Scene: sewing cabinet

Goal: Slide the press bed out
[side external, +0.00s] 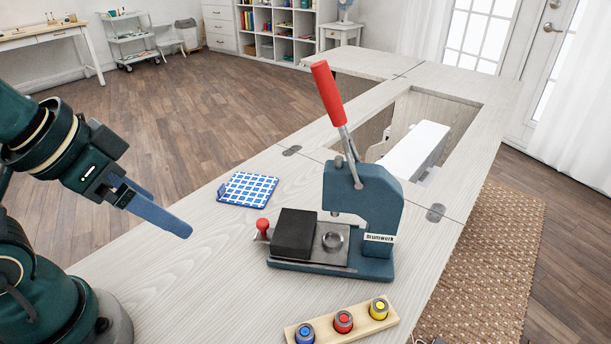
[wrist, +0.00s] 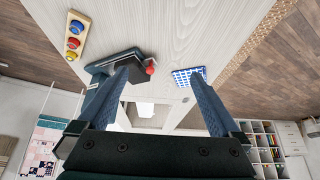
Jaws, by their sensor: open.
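The blue-grey press (side external: 366,215) stands upright on the table with its red-tipped lever raised. Its bed is a flat metal plate (side external: 333,256) with a black block (side external: 293,234) and a round die on it. A small red knob (side external: 262,225) sits at the bed's left end. In the wrist view the red knob (wrist: 151,70) shows between my fingers' lines, near the left finger, which hides part of the press. My gripper (side external: 165,211) is open and empty, left of the press and apart from the knob. Its two blue fingers are spread wide in the wrist view (wrist: 158,82).
A blue-checked pad (side external: 247,189) lies behind and left of the press. A wooden tray (side external: 363,322) with blue, red and yellow capped pieces lies in front. A recess (side external: 437,105) with a white machine is behind the press. Bare tabletop lies left of the bed.

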